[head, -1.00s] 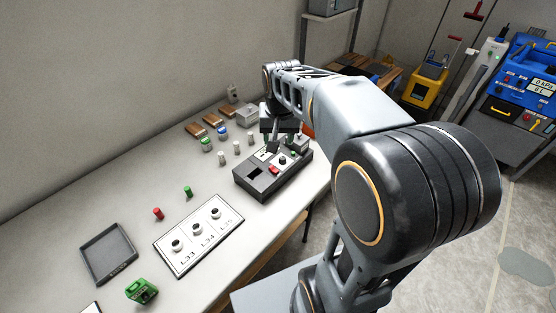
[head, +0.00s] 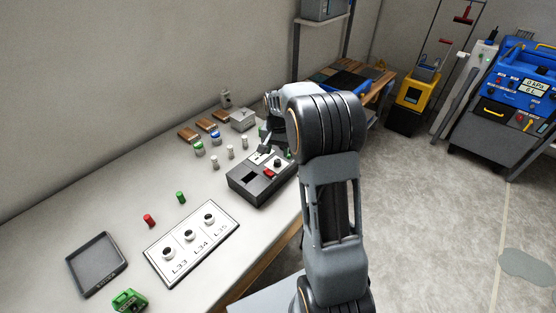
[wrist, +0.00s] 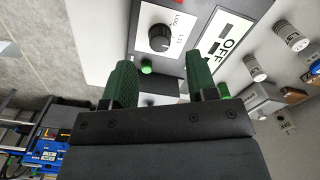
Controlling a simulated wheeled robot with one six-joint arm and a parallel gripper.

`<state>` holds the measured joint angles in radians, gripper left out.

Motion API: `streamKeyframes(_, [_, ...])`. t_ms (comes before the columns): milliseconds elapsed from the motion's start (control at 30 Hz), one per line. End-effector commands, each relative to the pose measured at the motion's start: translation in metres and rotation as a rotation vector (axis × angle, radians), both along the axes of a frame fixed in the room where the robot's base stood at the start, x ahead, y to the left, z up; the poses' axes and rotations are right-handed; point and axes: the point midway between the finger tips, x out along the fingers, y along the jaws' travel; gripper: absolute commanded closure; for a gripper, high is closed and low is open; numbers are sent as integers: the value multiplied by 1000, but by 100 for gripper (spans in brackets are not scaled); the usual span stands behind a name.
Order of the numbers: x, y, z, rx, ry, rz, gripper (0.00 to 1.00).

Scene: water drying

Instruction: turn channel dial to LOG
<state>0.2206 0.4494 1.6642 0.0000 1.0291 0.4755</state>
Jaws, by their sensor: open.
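The dial is a round black knob (wrist: 159,38) on a white plate, ahead of my gripper in the wrist view. The label LOG and a second small label stand beside the knob; its pointer direction is too small to tell. In the head view the knob (head: 277,162) sits on the dark grey device (head: 246,191) on the bench. My gripper (wrist: 160,63) has its two green fingers apart, with nothing held between them. The knob lies beyond the fingertips, apart from them. In the head view my arm partly hides the gripper and the device's far end.
A green button (wrist: 147,66) is close to the fingertips, and an OFF display (wrist: 222,38) is beside the dial plate. A red switch (head: 270,173) is on the device. Pale pegs (head: 230,152) stand left of it. A labelled board (head: 160,270) and a tray (head: 74,263) lie nearer.

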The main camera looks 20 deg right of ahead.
Motion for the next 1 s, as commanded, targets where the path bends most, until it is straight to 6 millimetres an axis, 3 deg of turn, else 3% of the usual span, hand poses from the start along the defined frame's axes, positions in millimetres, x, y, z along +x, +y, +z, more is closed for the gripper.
streamKeyframes(100, [0,0,-20,1,3,1,47])
streamKeyframes(300, [0,0,-40,0,0,2,47])
streamKeyframes(767, [0,1,-49,0,-1,2,47])
streamKeyframes(1000, [0,1,-49,0,-1,2,68])
